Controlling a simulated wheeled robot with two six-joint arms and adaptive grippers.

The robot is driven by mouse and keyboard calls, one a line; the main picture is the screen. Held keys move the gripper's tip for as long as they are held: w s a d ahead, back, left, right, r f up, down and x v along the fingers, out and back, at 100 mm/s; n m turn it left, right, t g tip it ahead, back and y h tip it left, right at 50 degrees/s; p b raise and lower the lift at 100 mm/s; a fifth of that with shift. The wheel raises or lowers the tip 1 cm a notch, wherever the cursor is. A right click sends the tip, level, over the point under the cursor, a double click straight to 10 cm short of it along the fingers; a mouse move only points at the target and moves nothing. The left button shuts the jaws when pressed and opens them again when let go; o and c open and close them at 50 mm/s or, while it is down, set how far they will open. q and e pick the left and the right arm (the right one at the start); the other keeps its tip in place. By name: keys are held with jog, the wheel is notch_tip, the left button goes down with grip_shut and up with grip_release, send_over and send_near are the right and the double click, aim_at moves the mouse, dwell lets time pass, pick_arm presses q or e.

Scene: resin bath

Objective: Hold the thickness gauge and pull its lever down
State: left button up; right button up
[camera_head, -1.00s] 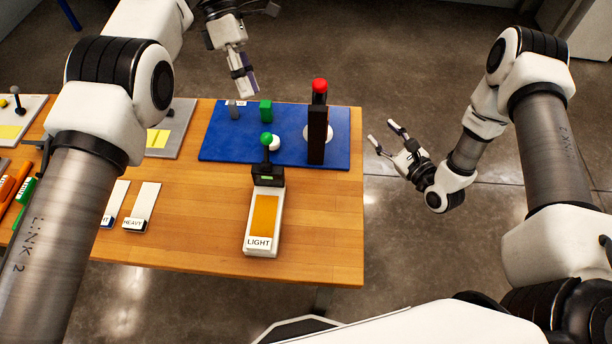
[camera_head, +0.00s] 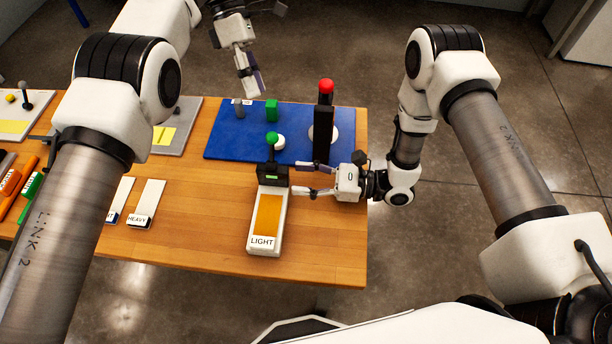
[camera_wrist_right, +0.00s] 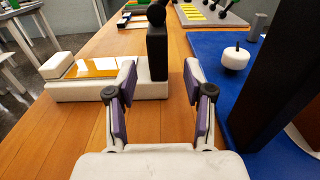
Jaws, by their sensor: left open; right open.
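My left gripper (camera_head: 251,82) is open and empty above the table's far edge.
A blue mat (camera_head: 225,145) behind the gauge holds a tall black post (camera_head: 323,135) with a red knob, close beside my right gripper. HEAVY panel (camera_head: 148,200) lies left; wood between is clear.

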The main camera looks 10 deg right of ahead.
aim_at(271, 176)
jog(key=x, duration=0.7)
jog(key=shift+a, duration=0.35)
grip_shut()
